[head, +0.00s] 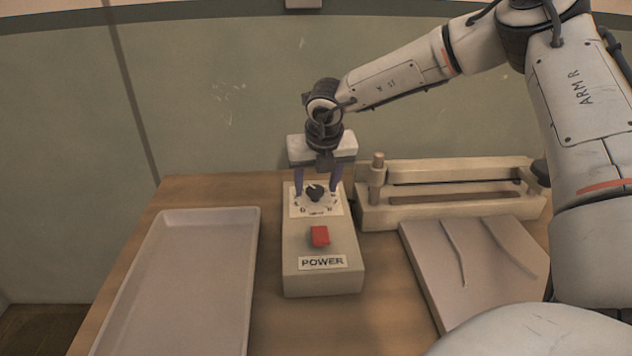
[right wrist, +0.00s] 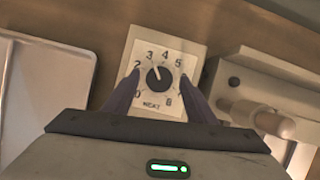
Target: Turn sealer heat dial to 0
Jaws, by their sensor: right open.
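The heat dial (head: 315,194) is a dark round knob on a white numbered plate at the far end of the sealer's control box (head: 322,275). In the right wrist view the dial (right wrist: 160,78) has a pale pointer mark turned toward about the 3. My right gripper (head: 318,188) is above the dial, pointing down. It is open, with one dark finger on each side of the knob. The right wrist view shows gaps between the fingers (right wrist: 160,82) and the knob. My left gripper is not in view.
A red switch (head: 319,236) and a POWER label (head: 322,262) are on the same box. An empty pale tray (head: 184,285) lies to the left. The sealer bar unit (head: 450,210) stands at right, with a pale grooved board (head: 470,265) in front of it.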

